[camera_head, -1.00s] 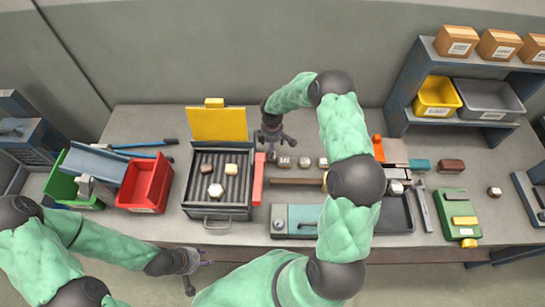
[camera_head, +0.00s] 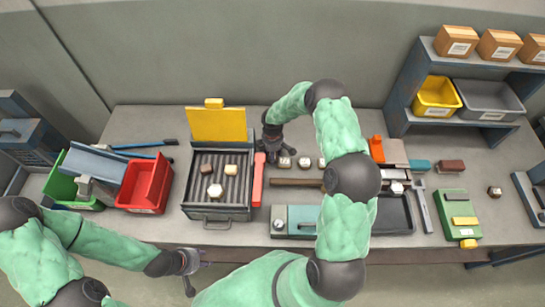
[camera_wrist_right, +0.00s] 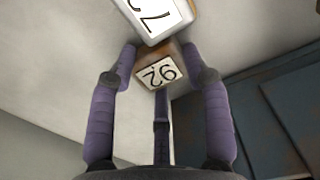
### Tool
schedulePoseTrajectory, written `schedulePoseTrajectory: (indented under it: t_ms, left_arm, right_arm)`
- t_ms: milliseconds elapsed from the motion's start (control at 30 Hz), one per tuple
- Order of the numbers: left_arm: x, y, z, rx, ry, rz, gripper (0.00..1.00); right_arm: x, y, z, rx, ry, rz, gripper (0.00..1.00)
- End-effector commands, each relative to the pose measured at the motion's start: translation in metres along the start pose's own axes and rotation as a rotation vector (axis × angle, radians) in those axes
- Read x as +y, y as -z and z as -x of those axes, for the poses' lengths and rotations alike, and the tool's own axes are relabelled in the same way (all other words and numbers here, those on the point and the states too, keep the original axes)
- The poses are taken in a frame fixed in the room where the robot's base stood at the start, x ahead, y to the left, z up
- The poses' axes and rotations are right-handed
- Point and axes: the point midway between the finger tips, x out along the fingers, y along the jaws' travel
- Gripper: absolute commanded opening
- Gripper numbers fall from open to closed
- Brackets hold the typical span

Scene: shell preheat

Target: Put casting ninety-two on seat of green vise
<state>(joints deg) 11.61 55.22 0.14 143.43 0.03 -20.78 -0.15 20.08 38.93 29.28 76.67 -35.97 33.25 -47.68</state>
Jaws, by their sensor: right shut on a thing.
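Casting ninety-two (camera_wrist_right: 160,73) sits between the fingers of my right gripper (camera_wrist_right: 160,95) in the right wrist view, its label reading 92. A second casting (camera_wrist_right: 157,15) with a partly cut-off label lies just beyond it. In the head view my right gripper (camera_head: 282,152) is low at the left end of a row of small castings (camera_head: 304,162), shut on casting ninety-two. A green fixture with yellow parts (camera_head: 453,206), which looks like the green vise, stands on the right of the bench. My left gripper (camera_head: 192,267) is open and empty in front of the bench edge.
An open heater with a ribbed bed (camera_head: 205,165) holds several castings; its yellow lid (camera_head: 217,125) stands up. A red bar (camera_head: 258,180) stands beside it.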

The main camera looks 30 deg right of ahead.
Motion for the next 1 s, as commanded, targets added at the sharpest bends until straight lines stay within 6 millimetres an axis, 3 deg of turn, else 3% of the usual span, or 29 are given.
schedulePoseTrajectory:
  t_ms: [267,533,867,1000]
  left_arm:
    - [0.000,0.000,0.000,0.000,0.000,0.000,0.40]
    - [0.001,0.000,0.003,0.000,0.000,0.000,0.40]
    - [0.003,0.000,0.007,0.000,0.000,0.000,0.40]
    - [0.003,0.000,0.008,0.000,0.000,0.000,0.40]
  right_arm:
    - [0.001,0.000,0.005,0.000,-0.001,0.000,0.07]
    - [-0.001,-0.001,0.035,0.000,-0.001,0.001,0.07]
    - [-0.035,-0.022,0.083,0.001,-0.002,0.000,0.07]
    - [-0.057,-0.035,0.099,0.000,0.000,0.000,0.07]
